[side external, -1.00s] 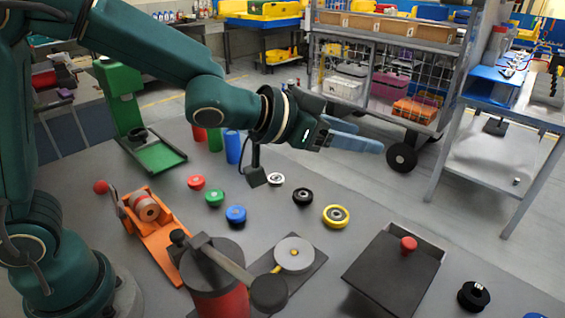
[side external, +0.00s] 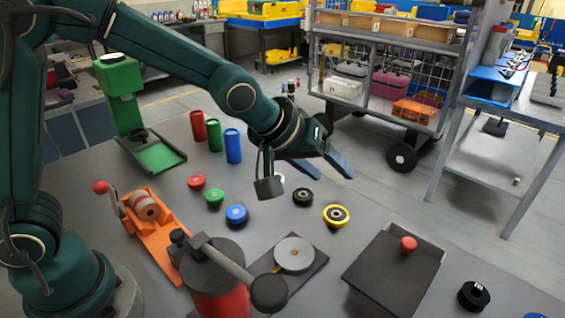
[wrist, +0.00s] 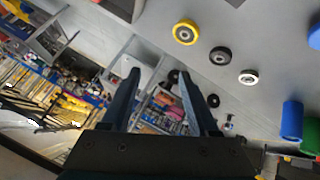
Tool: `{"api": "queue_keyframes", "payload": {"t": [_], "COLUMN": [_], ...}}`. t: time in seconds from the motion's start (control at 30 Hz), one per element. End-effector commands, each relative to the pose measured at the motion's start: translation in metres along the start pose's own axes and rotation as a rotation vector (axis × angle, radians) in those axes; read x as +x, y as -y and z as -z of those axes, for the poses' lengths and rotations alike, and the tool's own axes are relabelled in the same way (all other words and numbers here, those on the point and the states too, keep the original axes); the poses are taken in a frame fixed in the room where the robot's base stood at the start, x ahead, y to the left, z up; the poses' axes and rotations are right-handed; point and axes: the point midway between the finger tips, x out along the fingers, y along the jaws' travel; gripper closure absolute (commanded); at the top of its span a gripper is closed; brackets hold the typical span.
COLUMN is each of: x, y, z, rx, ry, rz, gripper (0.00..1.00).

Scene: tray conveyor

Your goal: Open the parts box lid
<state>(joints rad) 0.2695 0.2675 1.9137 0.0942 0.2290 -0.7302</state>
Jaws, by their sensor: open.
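The parts box (side external: 432,247) stands on the table at the right in the side view. Its dark flat lid (side external: 385,277) lies over most of it, with a red knob (side external: 409,245) on top near the back. A strip of pale box wall shows behind the lid. My gripper (side external: 343,166) is open and empty, up in the air to the upper left of the box and apart from it, its blue fingers slanting down to the right. In the wrist view my gripper (wrist: 163,85) shows two spread fingers with nothing between them. I cannot make out the box there.
Yellow (side external: 336,216), black (side external: 303,197), blue (side external: 236,215) and other rollers lie mid-table. A red pot with a long handle (side external: 222,290) and a grey disc on a plate (side external: 294,254) stand left of the box. A black roller (side external: 473,296) lies right of it.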

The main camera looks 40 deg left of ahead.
Motion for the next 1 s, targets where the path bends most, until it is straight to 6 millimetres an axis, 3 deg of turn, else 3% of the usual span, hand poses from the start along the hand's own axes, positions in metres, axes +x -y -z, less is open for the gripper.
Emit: {"api": "queue_keyframes", "payload": {"t": [0.1, 0.23, 0.4, 0.5, 0.63, 0.73, 1.0], "x": [0.007, 0.006, -0.005, -0.013, -0.024, -0.03, -0.039], "y": [0.007, -0.001, -0.033, -0.058, -0.091, -0.111, -0.127], "z": [-0.034, -0.069, -0.099, -0.102, -0.088, -0.067, 0.006], "rx": [-0.238, -0.498, -0.833, -1.03, -1.275, -1.442, -1.788], "ry": [0.183, 0.393, 0.67, 0.825, 1.005, 1.112, 1.26], "rz": [0.063, 0.098, 0.081, 0.032, -0.077, -0.187, -0.528], "gripper": [0.39, 0.39, 0.39, 0.39, 0.39, 0.39, 0.39]}}
